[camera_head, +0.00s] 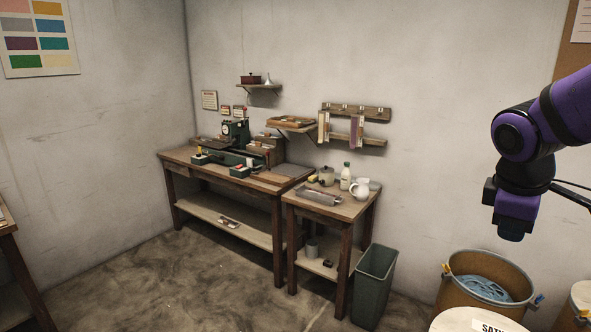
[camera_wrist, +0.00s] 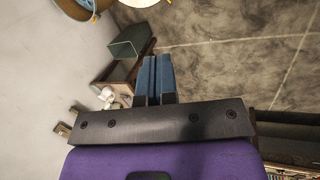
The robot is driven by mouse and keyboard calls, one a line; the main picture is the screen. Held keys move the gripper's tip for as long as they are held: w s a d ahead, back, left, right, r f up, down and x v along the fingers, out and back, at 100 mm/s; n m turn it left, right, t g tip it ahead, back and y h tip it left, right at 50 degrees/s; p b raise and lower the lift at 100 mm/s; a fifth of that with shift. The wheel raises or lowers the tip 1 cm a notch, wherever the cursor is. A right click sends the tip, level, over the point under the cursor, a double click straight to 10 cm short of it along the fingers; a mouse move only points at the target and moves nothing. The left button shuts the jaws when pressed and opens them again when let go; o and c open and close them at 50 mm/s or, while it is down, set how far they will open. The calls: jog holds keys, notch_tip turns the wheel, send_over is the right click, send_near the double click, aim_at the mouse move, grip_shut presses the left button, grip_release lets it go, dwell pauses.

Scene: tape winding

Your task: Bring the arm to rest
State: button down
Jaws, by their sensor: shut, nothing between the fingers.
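My arm is purple and black and hangs at the right side of the head view, with my gripper (camera_head: 511,232) pointing down in the air. In the wrist view, the two blue fingers of my gripper (camera_wrist: 154,75) lie side by side, shut with nothing between them. The gripper is clear of the benches and above the level of the tan drum.
Below and near the arm stand a tan drum (camera_head: 455,297) with blue contents and a white round lid (camera_head: 463,322). A green bin (camera_head: 372,285) stands left of them by a small side table (camera_head: 325,204). A workbench (camera_head: 265,186) with a machine stands along the wall. The floor (camera_head: 190,285) at left is clear.

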jog(key=s+a+r+m+t+y, duration=0.1)
jog(key=s+a+r+m, duration=0.1)
jog(key=s, duration=0.4)
jog(key=s+a+r+m+t+y, duration=0.2)
jog(key=s+a+r+m, duration=0.1)
jog(key=m, duration=0.4)
jog(key=s+r, duration=0.1)
jog(key=s, duration=0.1)
jog(key=shift+s+a, duration=0.25)
jog(key=shift+s, duration=0.15)
jog(key=shift+d, duration=0.15)
